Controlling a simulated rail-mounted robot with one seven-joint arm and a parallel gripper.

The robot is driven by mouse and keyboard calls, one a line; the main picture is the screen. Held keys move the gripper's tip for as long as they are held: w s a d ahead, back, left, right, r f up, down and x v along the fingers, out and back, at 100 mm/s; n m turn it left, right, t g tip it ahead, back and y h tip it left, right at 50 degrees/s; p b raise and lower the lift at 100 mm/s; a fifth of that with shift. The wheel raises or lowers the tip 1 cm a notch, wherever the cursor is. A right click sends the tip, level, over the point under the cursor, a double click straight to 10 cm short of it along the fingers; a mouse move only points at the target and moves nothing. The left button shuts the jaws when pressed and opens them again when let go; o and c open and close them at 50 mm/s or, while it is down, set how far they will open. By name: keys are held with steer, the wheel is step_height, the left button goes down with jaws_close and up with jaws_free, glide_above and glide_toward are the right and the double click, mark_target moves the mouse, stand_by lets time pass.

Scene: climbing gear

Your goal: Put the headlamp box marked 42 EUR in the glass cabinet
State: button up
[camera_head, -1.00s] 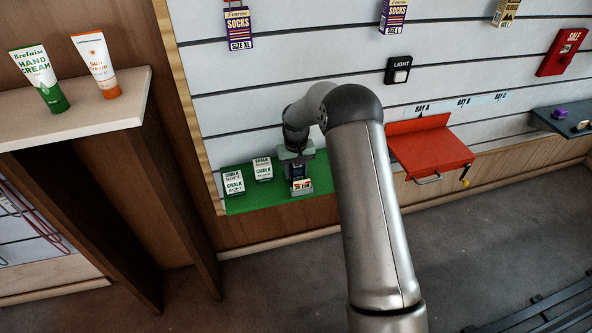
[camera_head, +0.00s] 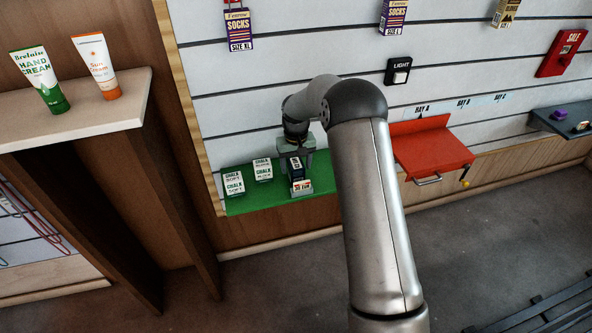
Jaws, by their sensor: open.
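My gripper (camera_head: 296,160) points down over the green shelf, its fingers apart. A dark box with a pale label (camera_head: 296,168) stands on the shelf below and between the fingers; I cannot tell whether they touch it. At the front of this box is a small price tag (camera_head: 302,187) ending in EUR. Its number is too small to read surely, so I cannot tell whether this is the 42 EUR headlamp box. I see no glass cabinet that I can make out in this view.
White chalk boxes (camera_head: 234,184) stand left of my gripper on the green shelf (camera_head: 240,205). A red tray with a handle (camera_head: 432,150) is to the right, below the BAY A label. A wooden shelf (camera_head: 90,118) with two tubes juts out at left. A grey shelf (camera_head: 560,125) is far right.

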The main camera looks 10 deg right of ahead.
mark_target(296, 163)
step_height(296, 163, up, 9)
steer(key=shift+f, duration=0.1)
steer(key=s+d+r, duration=0.1)
steer(key=s+r, duration=0.2)
steer(key=s, duration=0.6)
steer(key=s+d+r, duration=0.1)
steer(key=s+r, duration=0.2)
steer(key=s, duration=0.7)
steer(key=s+d+r, duration=0.1)
steer(key=s+r, duration=0.2)
steer(key=s, duration=0.7)
steer(key=shift+r+m, duration=0.35)
steer(key=shift+m, duration=0.05)
steer(key=shift+o, duration=0.5)
steer(key=s+f, duration=0.2)
steer(key=s, duration=0.9)
steer(key=shift+s+d+f, duration=0.2)
steer(key=shift+f, duration=0.05)
